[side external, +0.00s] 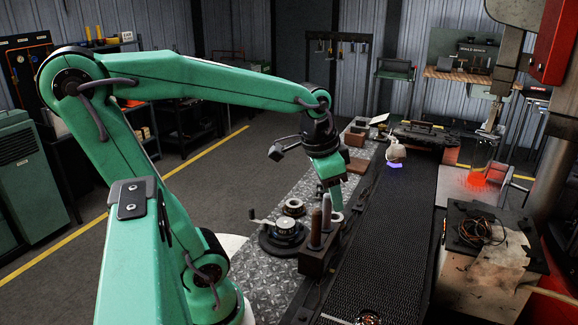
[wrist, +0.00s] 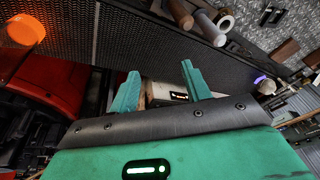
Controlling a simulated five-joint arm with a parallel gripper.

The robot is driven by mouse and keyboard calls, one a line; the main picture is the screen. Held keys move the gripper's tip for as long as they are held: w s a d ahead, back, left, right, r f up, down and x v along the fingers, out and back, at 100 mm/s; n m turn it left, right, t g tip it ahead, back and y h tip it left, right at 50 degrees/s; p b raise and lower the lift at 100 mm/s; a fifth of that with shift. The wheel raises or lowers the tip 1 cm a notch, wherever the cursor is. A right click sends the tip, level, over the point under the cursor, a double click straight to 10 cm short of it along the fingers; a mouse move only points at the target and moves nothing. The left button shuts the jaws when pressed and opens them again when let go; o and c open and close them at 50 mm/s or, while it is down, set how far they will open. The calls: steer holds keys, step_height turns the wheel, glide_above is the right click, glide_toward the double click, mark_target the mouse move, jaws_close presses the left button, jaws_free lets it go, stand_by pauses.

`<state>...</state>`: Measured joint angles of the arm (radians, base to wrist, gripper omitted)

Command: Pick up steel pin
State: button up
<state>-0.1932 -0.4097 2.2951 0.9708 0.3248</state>
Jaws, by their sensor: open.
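A dark block (side external: 318,262) stands on the tread-plate bench beside the belt. Two upright pins stand in it, a brown one (side external: 316,228) and a grey steel-looking one (side external: 326,211). The grey pin also shows near the top of the wrist view (wrist: 208,29), beside the brown one (wrist: 181,14). My gripper (side external: 333,196) is just above and behind the pins in the side view. In the wrist view its green fingers (wrist: 160,76) are apart, and both pins lie outside the gap. A pale ring-ended piece (wrist: 225,22) is close to the grey pin.
A round dark fixture with a handle (side external: 285,234) stands left of the block, with a ring part (side external: 293,207) behind it. The black mesh belt (side external: 385,235) runs along the right. A pale rounded object (side external: 396,152) sits farther back, and a glowing orange piece (side external: 478,179) lies at right.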

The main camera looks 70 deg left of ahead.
mark_target(328, 207)
steer(key=shift+w+a+f+m+g+h, duration=0.1)
steer(key=shift+w+a+f+m+g, duration=0.45)
steer(key=shift+a, duration=1.25)
steer(key=shift+w+a+f+m+g+h, duration=0.1)
steer(key=shift+w+a+f+g, duration=0.4)
steer(key=shift+w+a+f, duration=1)
steer(key=shift+w+a+f+m+g+h, duration=0.1)
steer(key=shift+w+a+f+m+g, duration=0.4)
steer(key=shift+a, duration=1.55)
steer(key=shift+a+f, duration=0.15)
steer(key=shift+f, duration=3.9)
jaws_close()
steer(key=shift+w+r, duration=0.1)
steer(key=shift+r, duration=0.05)
step_height(328, 207, up, 10)
steer(key=shift+f, duration=0.1)
